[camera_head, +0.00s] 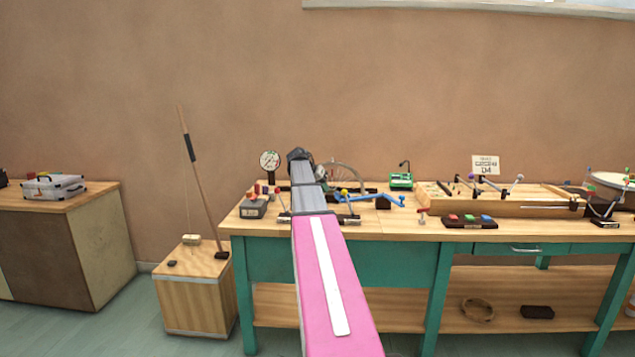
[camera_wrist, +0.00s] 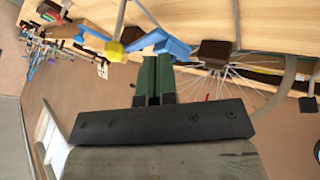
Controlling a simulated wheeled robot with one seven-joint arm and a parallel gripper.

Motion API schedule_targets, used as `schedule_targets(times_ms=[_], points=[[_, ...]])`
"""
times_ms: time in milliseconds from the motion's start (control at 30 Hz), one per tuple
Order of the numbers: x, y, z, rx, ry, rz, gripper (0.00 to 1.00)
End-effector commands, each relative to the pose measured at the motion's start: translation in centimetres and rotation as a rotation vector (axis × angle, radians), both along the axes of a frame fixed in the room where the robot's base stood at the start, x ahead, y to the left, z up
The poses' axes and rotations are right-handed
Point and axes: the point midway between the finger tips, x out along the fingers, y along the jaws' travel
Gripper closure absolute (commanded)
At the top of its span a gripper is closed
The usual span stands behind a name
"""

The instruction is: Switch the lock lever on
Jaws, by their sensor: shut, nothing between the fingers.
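A blue lever (camera_head: 385,198) with a yellow knob (camera_head: 345,192) sits on the workbench beside a spoked wheel (camera_head: 343,165). No label shows whether this is the lock lever, and I cannot tell its on or off position. In the wrist view the blue lever (camera_wrist: 168,45) and yellow knob (camera_wrist: 113,51) lie just beyond the tips of my gripper (camera_wrist: 156,60). Its green fingers are shut together and empty. I cannot tell whether they touch the lever. In the head view my arm hides part of the bench, and the fingertips are not clear.
A dark brown block (camera_wrist: 213,52) and the wheel (camera_wrist: 205,88) are close to the fingers. A round dial (camera_head: 270,161) and a grey box (camera_head: 254,207) stand left of my arm. A green device (camera_head: 401,180), a wooden tray (camera_head: 433,194) and colored buttons (camera_head: 470,220) are to the right.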

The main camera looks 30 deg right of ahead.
Motion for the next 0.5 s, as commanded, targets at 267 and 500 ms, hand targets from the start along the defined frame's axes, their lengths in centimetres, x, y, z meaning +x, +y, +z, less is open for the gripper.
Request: schedule_targets(times_ms=[267,500], points=[[-1.8,-3.1,-1.1,0.000,-0.001,-0.002,1.00],[-2.7,-4.1,-0.9,0.001,-0.001,0.000,1.00]])
